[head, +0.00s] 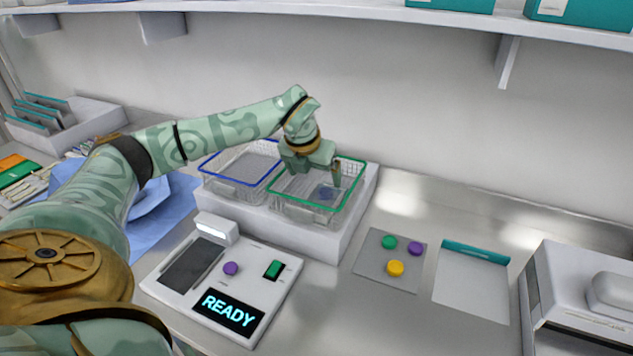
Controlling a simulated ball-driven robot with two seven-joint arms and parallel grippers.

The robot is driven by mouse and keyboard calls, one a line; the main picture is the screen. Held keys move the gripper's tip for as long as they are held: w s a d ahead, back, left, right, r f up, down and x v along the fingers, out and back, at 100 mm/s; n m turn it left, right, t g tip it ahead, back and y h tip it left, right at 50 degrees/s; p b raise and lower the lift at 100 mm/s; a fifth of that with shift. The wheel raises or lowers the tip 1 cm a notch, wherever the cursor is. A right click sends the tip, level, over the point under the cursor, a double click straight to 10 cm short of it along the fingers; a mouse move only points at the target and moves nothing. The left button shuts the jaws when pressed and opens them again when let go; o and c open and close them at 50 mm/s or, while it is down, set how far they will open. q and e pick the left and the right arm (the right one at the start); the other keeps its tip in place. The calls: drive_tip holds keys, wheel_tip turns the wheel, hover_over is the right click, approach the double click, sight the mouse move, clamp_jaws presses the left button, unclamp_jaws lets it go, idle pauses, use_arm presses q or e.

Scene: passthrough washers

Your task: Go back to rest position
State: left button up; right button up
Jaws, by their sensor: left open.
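My left arm comes in from the left and reaches over the two wire baskets. My left gripper (322,172) points down over the green-rimmed basket (318,212). It is open, and its fingers are partly hidden by the arm and the basket mesh. A small dark blue item (326,192) lies in the green-rimmed basket, below the gripper and apart from it as far as I can tell. The blue-rimmed basket (232,183) stands to the left and looks empty. My right gripper is not in view.
Both baskets stand on a white block (340,237). In front is a device with a READY display (229,312), a purple knob (231,268) and a green switch (273,269). A grey plate (375,266) with coloured discs lies right. A shelf (400,18) runs above.

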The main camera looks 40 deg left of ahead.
use_arm(q)
drive_tip(key=shift+s+r, duration=0.1)
drive_tip(key=shift+r, duration=0.15)
drive_tip(key=shift+r, duration=0.1)
idle(0.3)
